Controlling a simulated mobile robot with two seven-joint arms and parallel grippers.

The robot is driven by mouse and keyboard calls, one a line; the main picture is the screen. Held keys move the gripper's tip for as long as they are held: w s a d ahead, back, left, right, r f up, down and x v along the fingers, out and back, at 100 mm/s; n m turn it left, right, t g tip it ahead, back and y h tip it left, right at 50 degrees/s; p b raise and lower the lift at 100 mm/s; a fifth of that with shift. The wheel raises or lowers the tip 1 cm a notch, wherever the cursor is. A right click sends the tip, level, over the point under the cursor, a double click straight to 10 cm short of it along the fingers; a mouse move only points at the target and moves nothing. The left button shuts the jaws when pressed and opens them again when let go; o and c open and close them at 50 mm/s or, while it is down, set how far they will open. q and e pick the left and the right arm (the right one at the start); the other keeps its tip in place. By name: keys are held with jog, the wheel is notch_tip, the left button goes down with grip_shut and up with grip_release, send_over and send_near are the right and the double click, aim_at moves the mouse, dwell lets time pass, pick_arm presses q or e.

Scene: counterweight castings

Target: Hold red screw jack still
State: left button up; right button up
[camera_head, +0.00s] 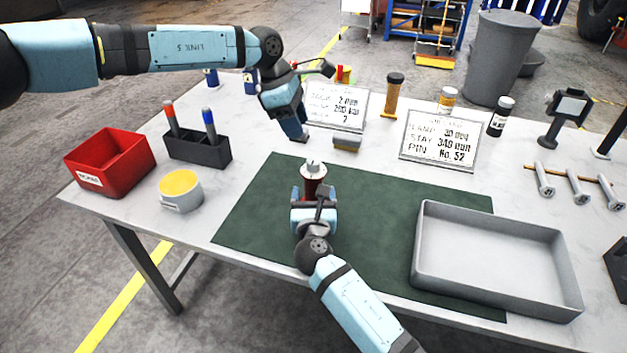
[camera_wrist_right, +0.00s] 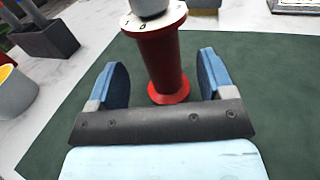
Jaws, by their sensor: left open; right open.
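The red screw jack (camera_head: 313,183) stands upright on the green mat (camera_head: 380,235), with a pale top piece. In the right wrist view the red screw jack (camera_wrist_right: 162,62) is a dark red spool with a white disc marked with characters and a grey knob. My right gripper (camera_head: 314,195) is open at the jack; its blue fingers (camera_wrist_right: 160,80) stand on either side of the column with gaps visible. My left gripper (camera_head: 300,135) is open above the table's back part, near a small grey and yellow block (camera_head: 347,142), apart from the jack.
A grey tray (camera_head: 500,285) lies at the right of the mat. A red bin (camera_head: 110,163), a pen holder (camera_head: 197,150) and a yellow-topped pot (camera_head: 181,191) stand at left. Sign boards (camera_head: 440,138) and bottles (camera_head: 501,116) stand behind. The mat left of the jack is clear.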

aim_at(314, 178)
jog(key=w, duration=0.6)
jog(key=shift+w, duration=0.1)
